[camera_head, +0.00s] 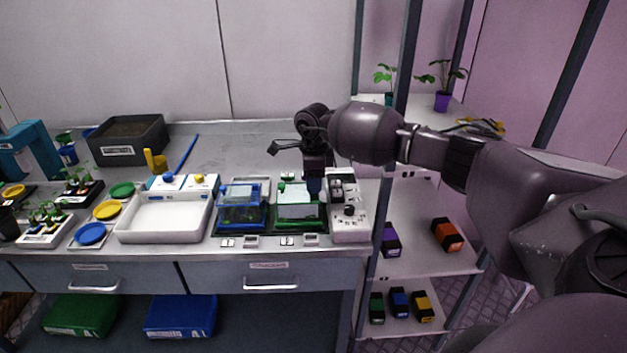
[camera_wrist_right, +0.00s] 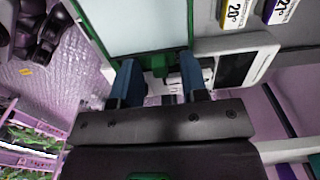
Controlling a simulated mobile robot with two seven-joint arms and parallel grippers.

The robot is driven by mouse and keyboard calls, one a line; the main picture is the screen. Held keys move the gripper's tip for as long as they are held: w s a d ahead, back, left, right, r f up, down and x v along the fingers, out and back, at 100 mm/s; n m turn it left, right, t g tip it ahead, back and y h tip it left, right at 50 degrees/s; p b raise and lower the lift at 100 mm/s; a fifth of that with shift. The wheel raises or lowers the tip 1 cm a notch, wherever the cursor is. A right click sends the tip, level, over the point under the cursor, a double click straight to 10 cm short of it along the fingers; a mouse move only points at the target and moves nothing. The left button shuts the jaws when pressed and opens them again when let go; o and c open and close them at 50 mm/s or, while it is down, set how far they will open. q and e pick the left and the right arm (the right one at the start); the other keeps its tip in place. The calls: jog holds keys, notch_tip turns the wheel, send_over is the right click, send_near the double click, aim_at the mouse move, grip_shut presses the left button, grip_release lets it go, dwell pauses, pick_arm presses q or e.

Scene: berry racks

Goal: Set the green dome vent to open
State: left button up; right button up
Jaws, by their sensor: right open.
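The green dome (camera_head: 298,206) is a clear box with green edges on the bench, beside a similar blue dome (camera_head: 243,205). My right gripper (camera_head: 314,188) is above the right part of the green dome, pointing down. In the right wrist view my right gripper (camera_wrist_right: 163,92) is open, its two blue fingertips on either side of a small green vent piece (camera_wrist_right: 160,64) at the dome's green edge. I cannot tell whether the fingers touch it. The vent's setting is not clear. My left gripper is not in view.
A white control box (camera_head: 350,225) with a black knob stands close to the right of the green dome. A white tray (camera_head: 165,238) is to the left. A shelf rack post (camera_head: 386,160) rises at the bench's right end. The bench behind the domes is mostly clear.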

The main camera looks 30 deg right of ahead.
notch_tip(320, 180, up, 11)
dwell(0.7)
jog(key=shift+f, duration=0.1)
